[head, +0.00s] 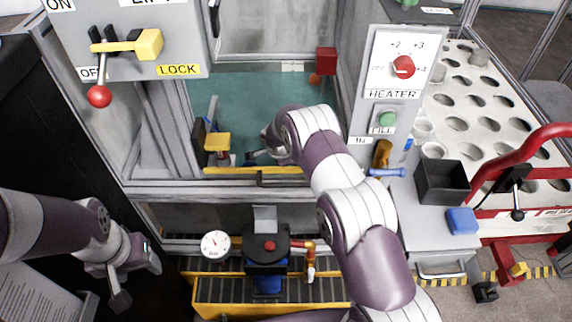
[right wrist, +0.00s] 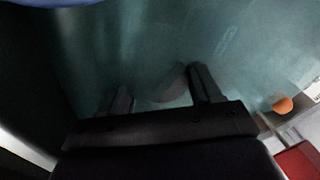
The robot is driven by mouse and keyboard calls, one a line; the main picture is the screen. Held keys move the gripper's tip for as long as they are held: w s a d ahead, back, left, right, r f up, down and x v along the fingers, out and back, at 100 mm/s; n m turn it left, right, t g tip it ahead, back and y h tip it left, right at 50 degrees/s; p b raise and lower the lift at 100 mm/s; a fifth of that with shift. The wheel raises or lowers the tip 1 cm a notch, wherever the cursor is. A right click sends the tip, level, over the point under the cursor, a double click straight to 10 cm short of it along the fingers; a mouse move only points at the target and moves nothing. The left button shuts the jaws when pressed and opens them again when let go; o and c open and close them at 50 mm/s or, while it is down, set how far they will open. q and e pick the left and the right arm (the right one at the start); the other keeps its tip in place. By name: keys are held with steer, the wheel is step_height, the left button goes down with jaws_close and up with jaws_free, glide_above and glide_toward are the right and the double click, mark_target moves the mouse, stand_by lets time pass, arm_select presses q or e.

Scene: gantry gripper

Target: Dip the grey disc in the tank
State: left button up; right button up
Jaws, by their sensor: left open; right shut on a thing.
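The tank (head: 245,100) holds blue-green liquid behind the metal frame in the middle of the head view. My right arm reaches over its front edge, and my right gripper (head: 254,158) is low inside, mostly hidden by my wrist. In the right wrist view the two fingers stand in dim, greenish murk with a dull grey rounded shape, seemingly the grey disc (right wrist: 168,86), between them. Its outline is blurred, so its tilt and depth cannot be told. My left gripper (head: 137,281) is open and empty at the lower left, outside the tank.
A yellow-topped fixture (head: 217,142) stands inside the tank, left of my right gripper. An orange ball (head: 314,80) is near the tank's back right. The heater panel (head: 394,90) borders the right, the lever box (head: 130,45) the upper left. A black bin (head: 441,181) sits right.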

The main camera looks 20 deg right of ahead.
stand_by(0.3)
step_height(320, 180, up, 18)
steer(key=p, duration=0.8)
steer(key=shift+r+p, duration=0.25)
steer(key=shift+p, duration=0.05)
stand_by(0.7)
